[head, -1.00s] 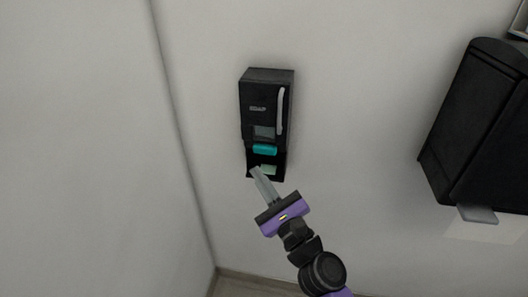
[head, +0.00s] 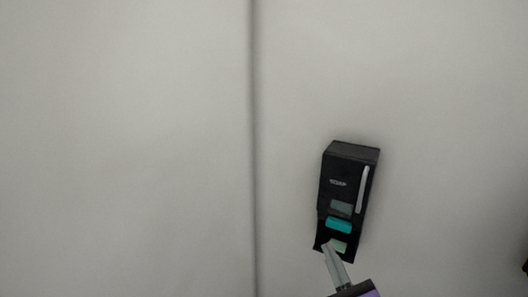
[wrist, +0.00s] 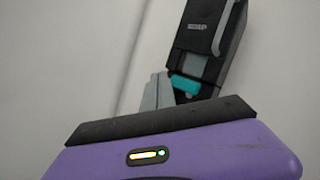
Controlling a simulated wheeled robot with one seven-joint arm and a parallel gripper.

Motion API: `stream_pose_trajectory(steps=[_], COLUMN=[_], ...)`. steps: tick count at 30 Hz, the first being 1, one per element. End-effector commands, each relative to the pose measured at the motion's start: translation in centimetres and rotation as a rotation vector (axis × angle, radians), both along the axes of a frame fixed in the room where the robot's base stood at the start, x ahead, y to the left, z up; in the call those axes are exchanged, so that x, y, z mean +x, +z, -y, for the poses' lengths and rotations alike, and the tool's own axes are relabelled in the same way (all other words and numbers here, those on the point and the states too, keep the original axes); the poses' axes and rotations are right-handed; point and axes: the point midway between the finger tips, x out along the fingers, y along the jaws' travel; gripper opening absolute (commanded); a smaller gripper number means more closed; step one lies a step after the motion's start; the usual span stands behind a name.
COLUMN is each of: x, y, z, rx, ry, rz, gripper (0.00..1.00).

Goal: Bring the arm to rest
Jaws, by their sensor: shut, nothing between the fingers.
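My gripper (head: 334,262) is at the bottom of the head view, its grey fingers together and empty. The fingertips show just in front of the lower part of a black wall dispenser (head: 348,180); I cannot tell whether they touch it. The wrist view shows the gripper (wrist: 158,88) with its purple body, the fingers up against the dispenser's (wrist: 207,35) lower left in the picture. The dispenser has a teal push bar (head: 339,226) above its open lower part. Most of my arm is out of the head view.
The dispenser is fixed to a plain light wall (head: 440,100). A vertical wall corner (head: 253,130) runs left of it. A dark thing (head: 525,267) just shows at the right edge. The space left of the dispenser is clear.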

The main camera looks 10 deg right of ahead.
Motion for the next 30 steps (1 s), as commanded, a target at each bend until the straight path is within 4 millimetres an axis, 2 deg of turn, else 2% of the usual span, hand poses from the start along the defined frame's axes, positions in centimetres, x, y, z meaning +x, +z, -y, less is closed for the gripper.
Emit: stream_pose_trajectory(steps=[4,8,11,18,23,30], x=[-0.6,-3.6,-7.0,-16.5,-22.6,-30.9], y=[1.0,-0.7,-2.4,-5.4,-6.2,-6.2], z=[1.1,2.0,2.5,2.9,2.6,1.6], rx=[-0.297,-0.625,-0.89,-1.516,-1.881,-2.336], ry=[-0.135,-0.271,-0.359,-0.481,-0.49,-0.404], rz=[0.021,-0.009,-0.047,-0.129,-0.15,-0.114], gripper=[0.0,0.0,0.0,0.0,0.0,0.0])
